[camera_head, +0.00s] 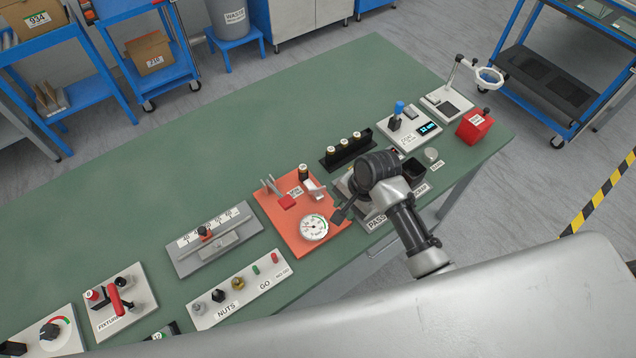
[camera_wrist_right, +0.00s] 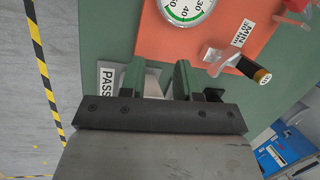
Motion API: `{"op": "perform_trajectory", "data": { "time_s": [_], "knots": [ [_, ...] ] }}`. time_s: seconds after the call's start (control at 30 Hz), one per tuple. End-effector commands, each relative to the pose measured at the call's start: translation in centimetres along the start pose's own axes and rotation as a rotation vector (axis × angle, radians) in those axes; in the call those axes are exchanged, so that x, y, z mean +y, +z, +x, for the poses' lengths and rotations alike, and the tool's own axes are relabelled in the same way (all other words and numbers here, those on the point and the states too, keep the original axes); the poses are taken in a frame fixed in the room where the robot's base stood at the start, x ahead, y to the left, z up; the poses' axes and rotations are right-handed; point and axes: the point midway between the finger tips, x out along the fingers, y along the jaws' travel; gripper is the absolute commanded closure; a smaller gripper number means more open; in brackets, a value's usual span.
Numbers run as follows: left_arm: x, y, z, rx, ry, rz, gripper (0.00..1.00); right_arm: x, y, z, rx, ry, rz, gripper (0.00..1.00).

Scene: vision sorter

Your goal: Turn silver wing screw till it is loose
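I cannot single out a silver wing screw with certainty. A small silver knob (camera_head: 198,308) sits at the left end of the NUTS / GO plate (camera_head: 228,320) in the head view. My right gripper (camera_head: 343,213) is beside the orange gauge plate (camera_head: 283,232), by the PASS tray, well to the right of that knob. In the right wrist view, the right gripper's (camera_wrist_right: 159,78) two green fingers stand apart. A pale grey piece shows between them; I cannot tell what it is or whether they touch it. My left gripper is not in view.
The orange plate carries a round dial gauge (camera_head: 314,228) close to my right gripper. A black rack (camera_head: 347,152) stands behind my right arm. A grey slide fixture (camera_head: 213,240) and a red-handled fixture (camera_head: 121,302) lie left. The green table (camera_head: 200,150) is clear towards the back.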

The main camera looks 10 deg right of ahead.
Motion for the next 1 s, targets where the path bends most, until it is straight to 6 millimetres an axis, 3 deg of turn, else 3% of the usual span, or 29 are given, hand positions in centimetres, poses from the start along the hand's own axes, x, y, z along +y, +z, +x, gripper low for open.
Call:
{"op": "perform_trajectory", "data": {
  "time_s": [0.03, 0.2, 0.4, 0.57, 1.0],
  "knots": [
    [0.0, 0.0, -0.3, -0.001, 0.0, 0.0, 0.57, -2.4, -0.7, -1.5, -0.024, -0.003, 0.106, 0.68],
    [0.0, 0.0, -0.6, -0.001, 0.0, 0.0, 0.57, -7.2, -1.7, -5.1, -0.109, 0.03, 0.43, 0.68],
    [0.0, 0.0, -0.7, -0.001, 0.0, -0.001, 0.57, -9.1, -1.9, -6.7, -0.144, 0.06, 0.578, 0.68],
    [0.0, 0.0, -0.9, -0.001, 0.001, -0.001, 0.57, -9.1, -1.6, -5.1, -0.147, 0.063, 0.586, 0.68],
    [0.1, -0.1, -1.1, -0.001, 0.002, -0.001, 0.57, -9.0, -0.5, 2.5, -0.145, 0.059, 0.584, 0.68]
  ]
}}
